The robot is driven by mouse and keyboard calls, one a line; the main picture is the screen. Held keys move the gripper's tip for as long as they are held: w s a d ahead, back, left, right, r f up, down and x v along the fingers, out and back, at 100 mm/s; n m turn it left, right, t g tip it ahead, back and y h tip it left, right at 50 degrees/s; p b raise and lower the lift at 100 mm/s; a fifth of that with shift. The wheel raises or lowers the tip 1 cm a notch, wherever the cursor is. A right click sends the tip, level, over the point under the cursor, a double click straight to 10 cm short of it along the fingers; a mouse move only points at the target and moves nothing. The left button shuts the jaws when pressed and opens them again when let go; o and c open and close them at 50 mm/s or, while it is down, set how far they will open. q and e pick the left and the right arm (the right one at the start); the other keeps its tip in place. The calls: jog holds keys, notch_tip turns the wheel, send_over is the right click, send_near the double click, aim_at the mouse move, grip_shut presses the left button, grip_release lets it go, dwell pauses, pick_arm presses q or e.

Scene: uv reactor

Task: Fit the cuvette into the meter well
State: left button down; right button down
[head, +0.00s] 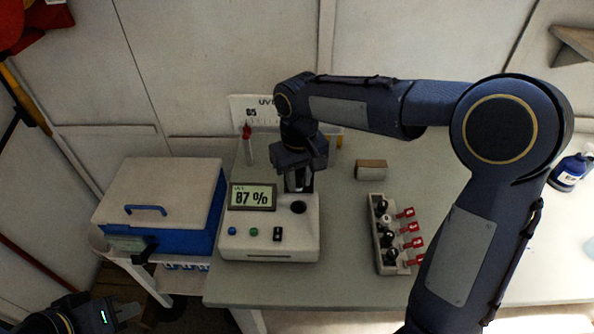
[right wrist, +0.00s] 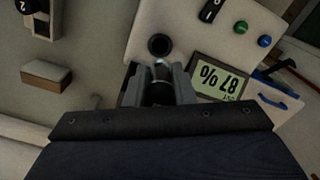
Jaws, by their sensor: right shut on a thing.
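The meter (head: 270,236) is a white box with a display reading 87 %, green and blue buttons and a black switch. Its round dark well (head: 298,207) is on top, right of the display; the well also shows in the right wrist view (right wrist: 159,45). My right gripper (head: 298,182) is over the back of the meter, just behind the well. It is shut on the cuvette (right wrist: 162,70), whose pale, shiny end shows between the fingers, apart from the well opening. The fingers hide most of the cuvette. My left gripper (head: 127,311) is at the bottom left, away from the meter; its jaw gap is unclear.
A blue cooler with a white lid (head: 160,193) stands left of the meter. A rack with black knobs and red tags (head: 389,235) stands to the right, with a small brown box (head: 371,170) behind it. The table front (head: 330,285) is clear.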

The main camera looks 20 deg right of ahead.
jog(key=b, duration=0.4)
send_over(299, 200)
jog(key=s, duration=0.2)
jog(key=f, duration=0.5)
jog(key=shift+s+a+f, duration=0.15)
jog(key=shift+a+f, duration=0.05)
jog(key=shift+a, duration=0.15)
jog(key=shift+f, duration=0.2)
dwell(1.0)
jog(key=shift+f+b, duration=0.65)
jog(key=shift+f, duration=0.45)
jog(key=c, duration=1.1)
grip_release()
jog(key=shift+c, duration=0.2)
jog(key=shift+r, duration=0.15)
